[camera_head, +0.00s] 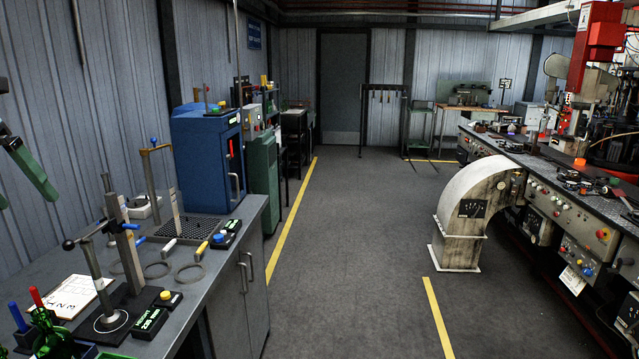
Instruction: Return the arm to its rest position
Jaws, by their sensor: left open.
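My left gripper (28,204) is at the far left edge, partly cut off by the frame. Its two green fingers are spread apart and point down, with nothing seen between them. It appears above the left workbench (226,262), well apart from the tools on it. The rest of my left arm is out of view. My right gripper is not in view.
The left bench holds a lever stand (105,285), a tall metal post (126,245), several metal rings, a white sheet (75,296) and a black display block (149,322). A blue cabinet (208,160) stands behind. The floor aisle (345,260) is clear; a control console (560,215) lines the right.

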